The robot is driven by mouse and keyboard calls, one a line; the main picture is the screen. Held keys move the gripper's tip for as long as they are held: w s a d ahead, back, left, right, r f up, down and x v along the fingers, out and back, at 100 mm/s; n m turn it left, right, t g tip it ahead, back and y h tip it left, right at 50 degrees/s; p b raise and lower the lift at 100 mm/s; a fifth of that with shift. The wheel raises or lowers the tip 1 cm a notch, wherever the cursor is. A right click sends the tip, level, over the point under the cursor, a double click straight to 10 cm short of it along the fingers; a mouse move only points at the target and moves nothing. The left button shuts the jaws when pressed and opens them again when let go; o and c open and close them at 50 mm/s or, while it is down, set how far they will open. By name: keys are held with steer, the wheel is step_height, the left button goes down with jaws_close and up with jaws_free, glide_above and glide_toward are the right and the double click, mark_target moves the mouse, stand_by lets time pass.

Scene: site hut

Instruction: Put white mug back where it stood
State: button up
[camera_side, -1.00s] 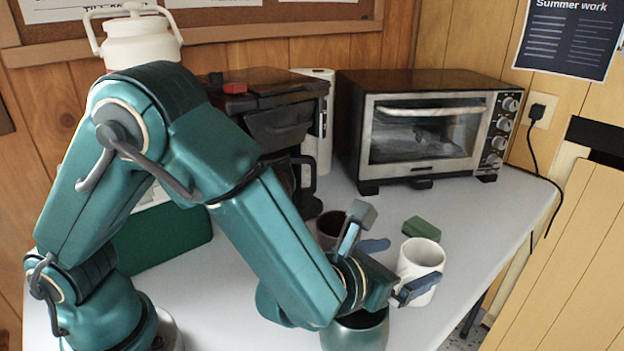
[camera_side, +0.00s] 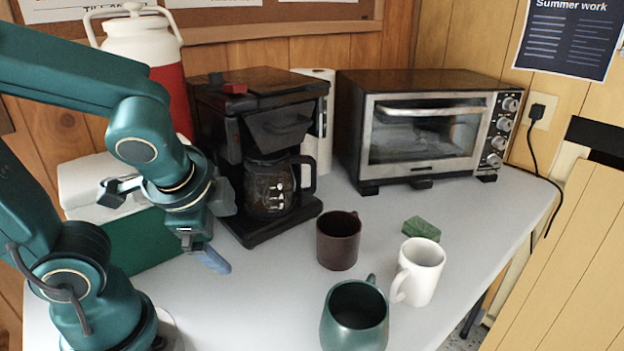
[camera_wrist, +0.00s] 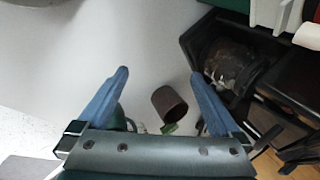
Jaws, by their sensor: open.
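The white mug (camera_side: 420,270) stands upright on the table at the right in the side view, its handle towards the lower left. It is close to the green mug (camera_side: 356,318) in front and the green sponge (camera_side: 422,229) behind. I cannot make it out in the wrist view. My gripper (camera_side: 219,238) is open and empty, above the table at the left, well away from the white mug. In the wrist view my gripper's (camera_wrist: 159,73) fingers are spread with nothing between their tips.
A brown mug (camera_side: 338,240) stands left of the white mug and also shows in the wrist view (camera_wrist: 169,104). A coffee maker (camera_side: 262,150) and a toaster oven (camera_side: 430,130) stand at the back. A cooler box (camera_side: 150,240) stands behind my arm.

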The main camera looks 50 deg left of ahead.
steer(key=shift+s+d+r+n+t+h, duration=0.25)
steer(key=shift+d+r+n+h, duration=0.4)
steer(key=shift+n, duration=0.65)
steer(key=shift+s+d+r+n+t+h, duration=0.3)
steer(key=shift+d+n+h, duration=0.4)
steer(key=shift+n, duration=0.6)
steer(key=shift+s+d+r+n+t+h, duration=0.2)
steer(key=shift+d+r+n+h, duration=0.3)
steer(key=shift+d+n, duration=0.6)
